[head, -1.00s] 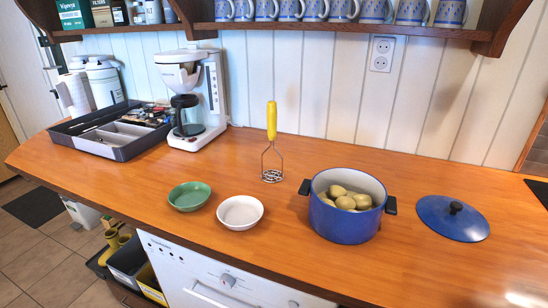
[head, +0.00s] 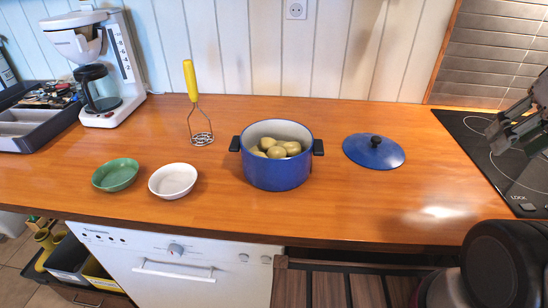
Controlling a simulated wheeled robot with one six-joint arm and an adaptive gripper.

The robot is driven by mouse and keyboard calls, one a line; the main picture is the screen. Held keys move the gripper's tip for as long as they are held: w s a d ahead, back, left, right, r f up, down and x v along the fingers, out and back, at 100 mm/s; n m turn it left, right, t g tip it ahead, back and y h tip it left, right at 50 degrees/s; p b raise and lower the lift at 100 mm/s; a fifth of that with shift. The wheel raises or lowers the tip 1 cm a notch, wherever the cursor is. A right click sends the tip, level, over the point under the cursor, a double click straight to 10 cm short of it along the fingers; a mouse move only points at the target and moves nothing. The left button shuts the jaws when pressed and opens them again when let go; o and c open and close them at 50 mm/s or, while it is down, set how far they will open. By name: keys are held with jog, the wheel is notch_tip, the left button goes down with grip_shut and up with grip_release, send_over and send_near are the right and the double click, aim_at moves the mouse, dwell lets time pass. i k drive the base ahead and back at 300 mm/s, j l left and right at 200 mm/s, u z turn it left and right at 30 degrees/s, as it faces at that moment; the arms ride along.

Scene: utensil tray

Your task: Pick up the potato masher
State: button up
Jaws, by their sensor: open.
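The potato masher (head: 191,82) has a yellow handle and a wire shaft with a round metal mashing head. It stands upright, handle up, on the wooden counter, behind the white bowl and left of the blue pot. My gripper (head: 508,135) is at the right edge of the head view, dark grey and partly cut off, above the black cooktop. It is open with nothing seen between its fingers, and far to the right of the masher.
A blue pot (head: 277,176) of potatoes stands mid-counter, its lid (head: 374,152) to the right. A green bowl (head: 115,175) and a white bowl (head: 173,181) sit near the front. The coffee maker (head: 124,60) and utensil tray (head: 32,143) are left. Counter around the masher is clear.

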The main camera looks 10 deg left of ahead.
aim_at(188, 67)
jog(key=k+j+u, duration=0.15)
jog(key=k+u, duration=0.25)
jog(key=k, duration=0.25)
jog(key=i+j+u, duration=0.15)
jog(key=u, duration=0.25)
jog(key=i+j+u, duration=0.2)
jog(key=u, duration=0.25)
jog(key=i+j+u, duration=0.2)
jog(key=u, duration=0.2)
jog(key=i+j, duration=0.1)
jog(key=i, duration=0.15)
